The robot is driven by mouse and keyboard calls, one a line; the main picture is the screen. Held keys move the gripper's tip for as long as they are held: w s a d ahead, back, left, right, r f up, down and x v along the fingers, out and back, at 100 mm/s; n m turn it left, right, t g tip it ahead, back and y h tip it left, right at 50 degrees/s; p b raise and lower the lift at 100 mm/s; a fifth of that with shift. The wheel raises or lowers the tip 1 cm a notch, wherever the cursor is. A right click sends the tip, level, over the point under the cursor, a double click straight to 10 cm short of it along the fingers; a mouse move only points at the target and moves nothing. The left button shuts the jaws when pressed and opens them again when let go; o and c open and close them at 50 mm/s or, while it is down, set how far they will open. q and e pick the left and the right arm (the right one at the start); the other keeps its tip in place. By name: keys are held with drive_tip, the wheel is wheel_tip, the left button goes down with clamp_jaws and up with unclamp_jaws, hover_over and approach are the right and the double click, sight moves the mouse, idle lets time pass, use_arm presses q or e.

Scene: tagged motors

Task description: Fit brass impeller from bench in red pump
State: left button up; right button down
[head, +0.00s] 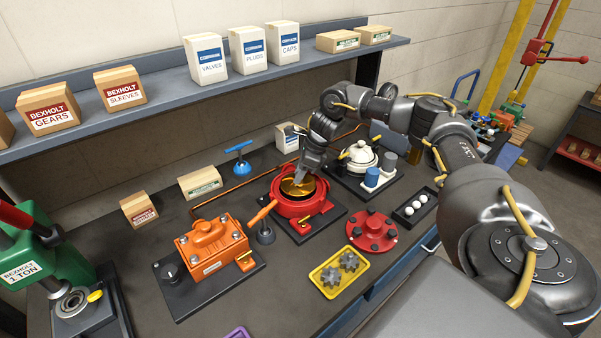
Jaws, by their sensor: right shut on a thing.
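The red pump (317,208) stands open on a dark base plate at the middle of the bench (225,296). The brass impeller (299,186) is inside the pump's round opening, under my right gripper (299,180). My right gripper points down into the opening and is shut on the impeller. The gripper hides part of the impeller, and I cannot tell whether it is fully seated. A red round cover (371,231) with dark knobs lies on the bench in front and to the right of the pump. My left gripper is not in view.
An orange gearbox (211,246) stands left of the pump, with an orange-handled tool (265,228) between them. A yellow tray (341,271) with grey gears is in front. A white-domed unit (358,157) and a tray of white balls (415,208) are right. A green press (62,262) stands far left.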

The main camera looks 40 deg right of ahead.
sight(302, 181)
drive_tip(key=shift+w+f+b, duration=0.1)
drive_tip(key=shift+f+b, duration=1.9)
drive_tip(key=shift+f, duration=0.8)
drive_tip(key=c, duration=1.1)
unclamp_jaws()
drive_tip(key=shift+r+p, duration=2.25)
drive_tip(key=shift+r, duration=0.8)
